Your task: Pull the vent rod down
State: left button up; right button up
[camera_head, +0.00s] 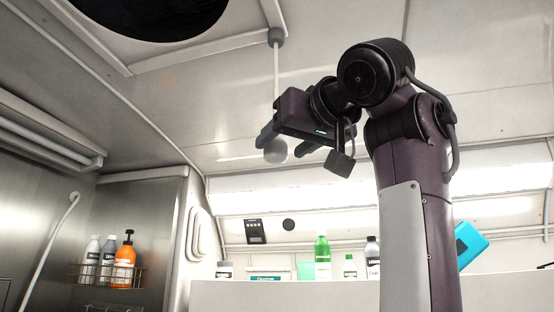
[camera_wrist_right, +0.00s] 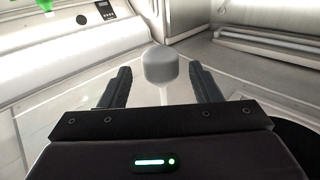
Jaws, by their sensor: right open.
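The vent rod (camera_head: 276,70) hangs from a grey mount on the ceiling beside the round dark vent opening (camera_head: 150,8). A pale grey knob (camera_head: 275,152) is at its lower end. My right gripper (camera_head: 286,147) is open at the knob's height, its fingers to either side of the knob in the head view. In the right wrist view, the knob (camera_wrist_right: 160,67) shows between and just beyond the two open fingertips (camera_wrist_right: 160,80). I cannot tell whether a finger touches it. My left gripper is not in view.
A wire rack (camera_head: 108,275) with several bottles hangs on the left wall. Bottles, including a green one (camera_head: 322,258), stand along a white ledge (camera_head: 300,294) below. A ceiling light strip (camera_head: 45,130) is at left. The air around the knob looks clear.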

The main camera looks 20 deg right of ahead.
jog(key=s, duration=0.1)
jog(key=s+b, duration=0.1)
jog(key=s, duration=0.2)
jog(key=shift+s+d, duration=0.1)
jog(key=shift+d, duration=0.2)
dwell(0.3)
